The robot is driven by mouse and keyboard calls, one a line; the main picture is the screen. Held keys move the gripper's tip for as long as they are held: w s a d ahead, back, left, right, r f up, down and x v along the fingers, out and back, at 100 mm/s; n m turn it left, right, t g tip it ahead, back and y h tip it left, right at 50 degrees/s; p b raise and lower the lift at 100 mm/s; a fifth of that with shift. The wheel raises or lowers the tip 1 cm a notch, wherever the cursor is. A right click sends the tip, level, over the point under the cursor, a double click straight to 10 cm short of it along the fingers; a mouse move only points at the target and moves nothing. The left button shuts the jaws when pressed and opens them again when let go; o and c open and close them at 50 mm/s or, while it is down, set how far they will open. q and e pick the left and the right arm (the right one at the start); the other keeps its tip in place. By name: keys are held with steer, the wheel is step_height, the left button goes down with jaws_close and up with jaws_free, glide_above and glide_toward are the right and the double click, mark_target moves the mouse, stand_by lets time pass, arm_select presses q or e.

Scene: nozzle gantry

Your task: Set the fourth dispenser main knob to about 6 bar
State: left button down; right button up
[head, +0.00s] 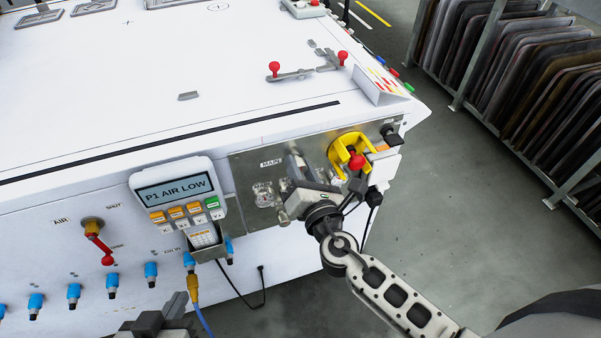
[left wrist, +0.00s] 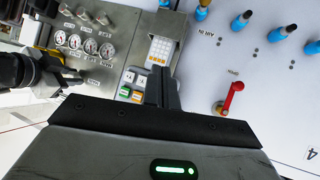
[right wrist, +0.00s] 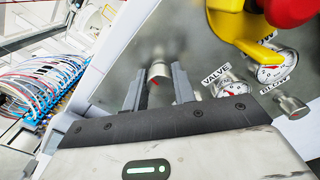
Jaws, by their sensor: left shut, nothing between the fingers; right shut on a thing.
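A metal panel (head: 240,165) with a MAIN label holds gauges and small knobs at the cabinet's right end. My right gripper (head: 291,182) is at this panel and covers part of it. In the right wrist view, its fingers (right wrist: 158,92) are closed around a metal knob (right wrist: 158,71) with a small red mark. The held knob's label and gauge reading cannot be made out. Several gauges (left wrist: 90,47) in a row, with knobs (left wrist: 103,20), show in the left wrist view. My left gripper (head: 178,303) is shut and empty, low in front of the cabinet.
A control box (head: 175,188) reads "P1 AIR LOW". A yellow guard surrounds a red knob (head: 355,160) close right of my right gripper. A red-handled air valve (head: 97,243) and several blue fittings (head: 151,269) line the cabinet front. A plate rack (head: 520,90) stands right; floor between is clear.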

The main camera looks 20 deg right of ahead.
steer(key=m+b, duration=0.2)
steer(key=m, duration=0.1)
arm_select(q)
steer(key=shift+d+f, duration=0.1)
steer(key=shift+f, duration=0.35)
arm_select(e)
steer(key=shift+m, duration=0.4)
arm_select(q)
steer(key=shift+w+r, duration=0.1)
steer(key=shift+r, duration=0.05)
arm_select(e)
steer(key=o, duration=1)
